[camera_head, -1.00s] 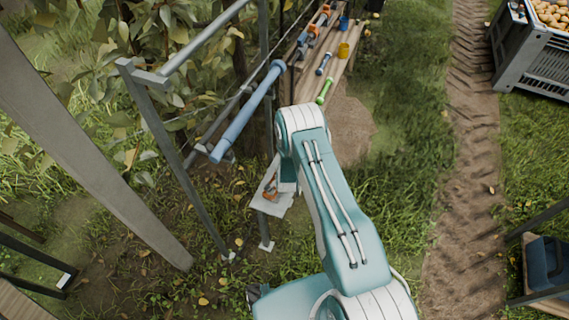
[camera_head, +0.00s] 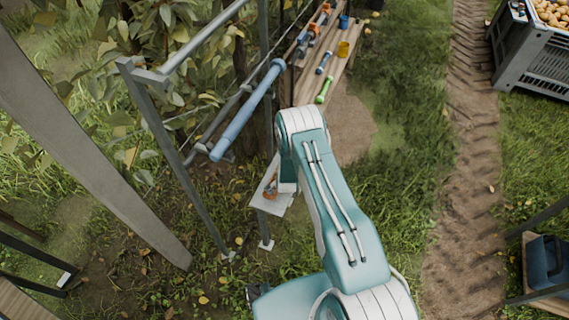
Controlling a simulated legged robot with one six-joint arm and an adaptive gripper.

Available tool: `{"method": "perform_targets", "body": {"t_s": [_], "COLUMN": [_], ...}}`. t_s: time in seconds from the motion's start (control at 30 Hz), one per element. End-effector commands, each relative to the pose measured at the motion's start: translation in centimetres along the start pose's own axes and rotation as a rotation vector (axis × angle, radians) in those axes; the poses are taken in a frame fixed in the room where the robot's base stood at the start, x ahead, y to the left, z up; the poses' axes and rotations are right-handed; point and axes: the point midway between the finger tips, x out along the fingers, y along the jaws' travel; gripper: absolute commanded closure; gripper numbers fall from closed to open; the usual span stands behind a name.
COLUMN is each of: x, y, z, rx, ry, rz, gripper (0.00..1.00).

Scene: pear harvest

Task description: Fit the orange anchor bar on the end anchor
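Several orange-marked tools lie on the wooden bench; one orange piece (camera_head: 325,10) is at its far end and another (camera_head: 303,44) is nearer. A small orange part (camera_head: 271,188) is on a pale plate (camera_head: 280,203) low beside the metal frame, partly hidden by my arm. I cannot tell which orange piece is the anchor bar, or whether the plate belongs to the end anchor. My arm rises from the bottom and bends at its upper joint beside the plate. My gripper does not show; it is hidden behind the arm.
A grey metal frame (camera_head: 160,130) stands at left, with a blue bar (camera_head: 248,110) sloping across it. The wooden bench (camera_head: 337,70) holds a green tool (camera_head: 324,90) and a yellow cup (camera_head: 343,49). A grey crate (camera_head: 540,65) of pears stands upper right.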

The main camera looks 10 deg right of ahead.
Motion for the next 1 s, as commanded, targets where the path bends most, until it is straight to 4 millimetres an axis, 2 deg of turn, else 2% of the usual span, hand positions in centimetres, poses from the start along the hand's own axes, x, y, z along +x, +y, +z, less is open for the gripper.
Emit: {"method": "perform_targets", "body": {"t_s": [0.83,0.87,0.9,0.93,0.97,1.0], "x": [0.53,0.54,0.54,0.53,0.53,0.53], "y": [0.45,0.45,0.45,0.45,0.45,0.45], "z": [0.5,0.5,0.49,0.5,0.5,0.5], "rx": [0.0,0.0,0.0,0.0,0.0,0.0], "ry": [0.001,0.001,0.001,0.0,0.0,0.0], "rz": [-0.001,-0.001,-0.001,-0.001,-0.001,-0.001], "gripper": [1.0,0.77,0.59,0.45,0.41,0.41]}}
